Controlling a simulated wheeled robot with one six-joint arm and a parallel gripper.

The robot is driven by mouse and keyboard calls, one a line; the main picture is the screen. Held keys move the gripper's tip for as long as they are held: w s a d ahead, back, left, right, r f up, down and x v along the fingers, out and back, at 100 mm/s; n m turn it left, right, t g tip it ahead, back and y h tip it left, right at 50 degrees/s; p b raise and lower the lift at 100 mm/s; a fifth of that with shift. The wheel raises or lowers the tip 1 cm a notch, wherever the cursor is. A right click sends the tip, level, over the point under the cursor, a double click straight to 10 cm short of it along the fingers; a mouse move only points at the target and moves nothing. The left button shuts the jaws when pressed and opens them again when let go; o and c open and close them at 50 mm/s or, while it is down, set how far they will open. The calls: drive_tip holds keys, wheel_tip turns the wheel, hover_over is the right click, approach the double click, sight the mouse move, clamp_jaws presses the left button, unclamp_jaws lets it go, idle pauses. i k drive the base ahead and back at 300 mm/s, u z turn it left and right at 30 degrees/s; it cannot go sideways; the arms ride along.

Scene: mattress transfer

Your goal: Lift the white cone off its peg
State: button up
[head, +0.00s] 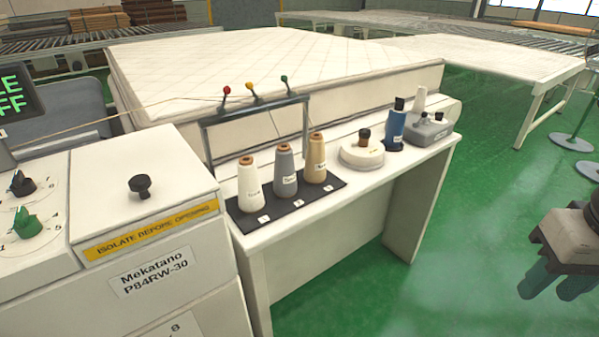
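The white cone (248,187) of thread stands upright at the left end of a row on a black base (285,208), on a narrow white table. Its peg is hidden inside it. A grey cone (285,174) and a tan cone (316,160) stand to its right on the same base. My gripper (556,287) is at the right edge of the view, over the green floor and far from the white cone. Its two dark green fingers point down and are spread apart, with nothing between them.
A machine cabinet (145,195) adjoins the table's left end. Open green floor lies in front.

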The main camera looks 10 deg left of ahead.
sight(250, 193)
drive_tip(key=u, duration=0.05)
drive_tip(key=i, duration=1)
drive_tip(key=u, duration=0.85)
